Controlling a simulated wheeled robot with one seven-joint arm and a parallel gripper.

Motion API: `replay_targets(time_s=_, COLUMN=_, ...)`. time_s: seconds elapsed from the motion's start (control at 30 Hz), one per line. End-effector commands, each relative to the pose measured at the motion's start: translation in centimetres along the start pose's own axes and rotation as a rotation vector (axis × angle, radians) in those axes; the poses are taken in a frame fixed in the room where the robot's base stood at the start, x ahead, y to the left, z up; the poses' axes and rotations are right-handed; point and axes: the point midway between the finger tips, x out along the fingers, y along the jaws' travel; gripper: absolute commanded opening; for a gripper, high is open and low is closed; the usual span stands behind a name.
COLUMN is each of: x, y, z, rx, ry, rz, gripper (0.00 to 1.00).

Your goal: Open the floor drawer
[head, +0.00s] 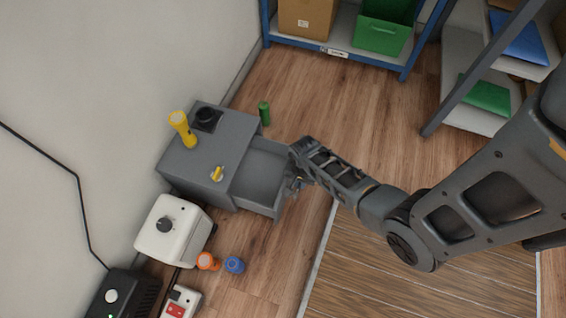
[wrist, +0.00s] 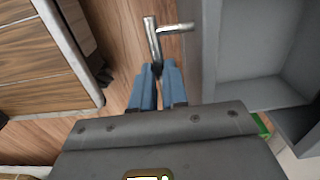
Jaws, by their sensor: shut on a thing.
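The grey floor drawer unit (head: 205,150) stands against the wall in the head view. Its drawer (head: 262,165) is pulled out toward my arm, and the part of its inside that shows looks empty. In the wrist view the drawer front (wrist: 203,55) and its open inside (wrist: 255,60) are at the right. The metal bar handle (wrist: 152,38) stands off the drawer front on a post. My gripper (wrist: 157,75) has its blue fingers shut on the near end of the handle. In the head view my gripper (head: 297,182) is at the drawer front, partly hidden by my arm.
A yellow flashlight (head: 183,128) and small yellow item (head: 217,173) are on the unit. A green cylinder (head: 264,113) stands behind the drawer. A white box (head: 172,226), orange (head: 206,261) and blue (head: 234,265) items are on the near side. Shelves (head: 340,50) stand at the back.

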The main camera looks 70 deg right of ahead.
Motion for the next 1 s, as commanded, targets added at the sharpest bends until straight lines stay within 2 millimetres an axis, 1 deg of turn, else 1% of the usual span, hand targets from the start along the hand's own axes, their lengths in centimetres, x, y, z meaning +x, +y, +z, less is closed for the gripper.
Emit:
replay_targets(time_s=0.03, x=-0.3, y=0.7, z=0.1, rx=0.001, ry=-0.002, rz=0.001, gripper=0.0)
replay_targets(time_s=0.2, x=-0.1, y=2.0, z=0.1, rx=0.001, ry=-0.002, rz=0.0, gripper=0.0)
replay_targets(time_s=0.57, x=0.1, y=2.2, z=0.0, rx=0.0, ry=-0.002, rz=-0.001, gripper=0.0)
replay_targets(time_s=0.6, x=0.1, y=2.2, z=0.0, rx=0.0, ry=-0.002, rz=-0.001, gripper=0.15)
replay_targets(time_s=0.8, x=0.0, y=2.1, z=0.0, rx=0.0, ry=-0.001, rz=-0.001, gripper=0.34)
replay_targets(time_s=0.87, x=0.0, y=2.1, z=0.0, rx=0.0, ry=-0.001, rz=-0.001, gripper=0.39)
replay_targets(time_s=1.0, x=0.0, y=2.1, z=0.0, rx=0.0, ry=-0.001, rz=-0.001, gripper=0.39)
